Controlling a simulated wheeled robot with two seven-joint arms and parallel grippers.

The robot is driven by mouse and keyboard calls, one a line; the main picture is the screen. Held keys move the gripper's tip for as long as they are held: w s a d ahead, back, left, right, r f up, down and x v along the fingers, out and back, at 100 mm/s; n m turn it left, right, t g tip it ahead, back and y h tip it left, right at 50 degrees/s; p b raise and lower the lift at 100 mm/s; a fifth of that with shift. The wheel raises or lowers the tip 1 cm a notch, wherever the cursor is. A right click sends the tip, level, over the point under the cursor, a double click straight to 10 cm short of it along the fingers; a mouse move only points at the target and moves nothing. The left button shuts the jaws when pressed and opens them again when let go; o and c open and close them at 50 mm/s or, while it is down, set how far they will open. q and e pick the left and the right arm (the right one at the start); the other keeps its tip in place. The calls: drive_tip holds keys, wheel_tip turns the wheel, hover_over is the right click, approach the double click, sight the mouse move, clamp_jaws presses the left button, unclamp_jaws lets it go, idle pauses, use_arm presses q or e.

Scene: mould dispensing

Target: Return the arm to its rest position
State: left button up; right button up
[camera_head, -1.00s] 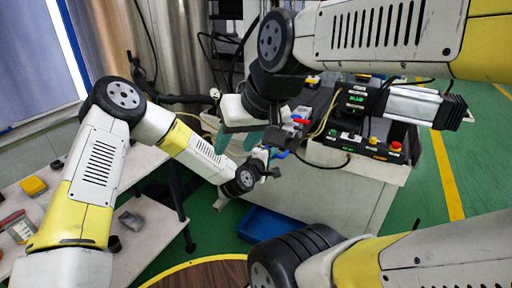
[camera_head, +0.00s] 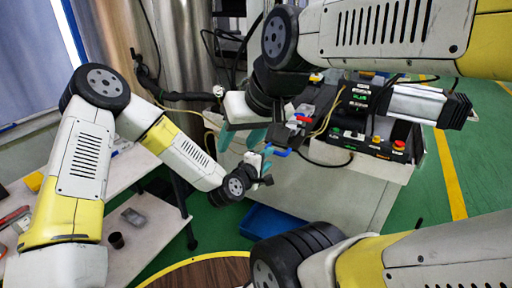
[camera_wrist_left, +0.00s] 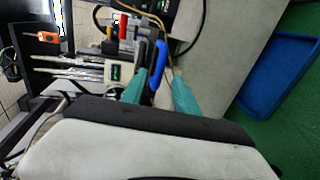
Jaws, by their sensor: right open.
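My left gripper (camera_head: 261,166), on the arm from the left, is small and partly hidden in the head view. In the left wrist view its two teal fingers (camera_wrist_left: 160,92) stand apart. A blue handle (camera_wrist_left: 160,65) shows between and beyond them; I cannot tell whether they touch it. In the head view the blue handle (camera_head: 276,152) is right beside this gripper, at the machine's near side. My right gripper (camera_head: 243,136), on the upper arm from the right, is open and empty, its teal fingers pointing down, just above and left of the left gripper.
The machine (camera_head: 375,140) with red handle (camera_head: 303,118) and coloured buttons stands on a pale bench (camera_head: 340,195). A blue bin (camera_head: 272,222) is on the green floor. A white table (camera_head: 150,250) with a grey block (camera_head: 132,217) and dark cup (camera_head: 116,240) is at left.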

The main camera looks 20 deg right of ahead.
use_arm(q)
drive_tip(key=shift+s+a+r, duration=0.15)
drive_tip(key=shift+s+a, duration=0.15)
drive_tip(key=shift+a, duration=0.1)
drive_tip(key=a+r+m+g+y, duration=0.1)
drive_tip(key=a+r+m+y, duration=0.15)
drive_tip(key=a+r, duration=0.4)
drive_tip(key=a+r+m+y, duration=0.2)
drive_tip(key=a+r+m, duration=0.1)
drive_tip(key=a, duration=0.7)
drive_tip(key=a+r+m+g+y, duration=0.1)
drive_tip(key=a+r+m+y, duration=0.2)
drive_tip(key=a, duration=0.5)
drive_tip(key=s+a+r+g+y, duration=0.1)
drive_tip(key=s+a+r, duration=0.3)
drive_tip(key=s+a, duration=0.5)
drive_tip(key=s+a+r+y, duration=0.1)
drive_tip(key=s+a+r, duration=0.4)
drive_tip(key=s+a, duration=0.4)
drive_tip(key=shift+s+a+r+g, duration=0.2)
drive_tip(key=shift+s+g, duration=0.2)
drive_tip(key=shift+s, duration=0.1)
